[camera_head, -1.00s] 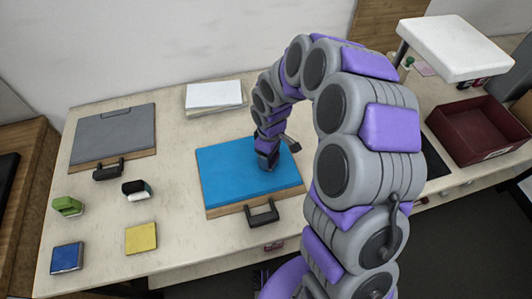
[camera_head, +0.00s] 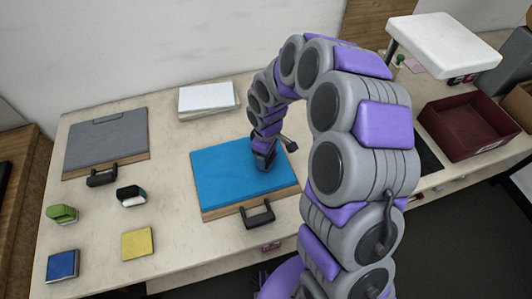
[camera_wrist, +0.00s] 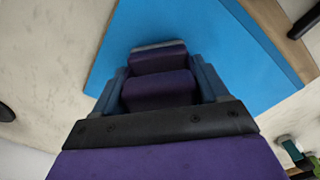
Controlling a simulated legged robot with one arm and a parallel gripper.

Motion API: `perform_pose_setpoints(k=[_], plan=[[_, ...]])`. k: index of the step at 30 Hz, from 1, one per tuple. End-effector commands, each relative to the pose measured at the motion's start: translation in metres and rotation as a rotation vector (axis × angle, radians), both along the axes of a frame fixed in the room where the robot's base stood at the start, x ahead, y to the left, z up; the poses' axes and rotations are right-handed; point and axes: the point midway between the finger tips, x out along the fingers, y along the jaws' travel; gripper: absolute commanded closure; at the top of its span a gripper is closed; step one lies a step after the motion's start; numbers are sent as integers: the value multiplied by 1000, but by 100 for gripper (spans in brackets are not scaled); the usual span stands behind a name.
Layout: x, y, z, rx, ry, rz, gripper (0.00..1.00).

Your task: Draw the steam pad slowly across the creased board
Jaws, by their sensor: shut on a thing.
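A blue sheet (camera_head: 225,178) lies on a wooden board (camera_head: 285,194) with a black handle (camera_head: 257,216) at its front edge. It also fills much of the wrist view (camera_wrist: 200,25). I cannot make out creases on it. My gripper (camera_head: 263,162) points down at the right part of the blue sheet. In the wrist view my gripper (camera_wrist: 160,78) is shut on a dark purple block with a grey far edge, likely the steam pad (camera_wrist: 158,58). It looks low over the sheet; I cannot tell whether it touches. Its underside is hidden.
A grey clipboard (camera_head: 105,140) with a black handle lies at the left. A green block (camera_head: 62,213), a black-and-white block (camera_head: 131,195), a blue block (camera_head: 63,266) and a yellow pad (camera_head: 137,244) lie front left. White sheets (camera_head: 208,100) lie behind. A dark red tray (camera_head: 465,128) stands right.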

Motion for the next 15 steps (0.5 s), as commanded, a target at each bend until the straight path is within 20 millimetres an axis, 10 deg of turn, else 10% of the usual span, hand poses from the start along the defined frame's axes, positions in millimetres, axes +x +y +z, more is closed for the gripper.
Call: perform_pose_setpoints(k=[15], plan=[[1, 0, 36, 2, -3, 0, 69]])
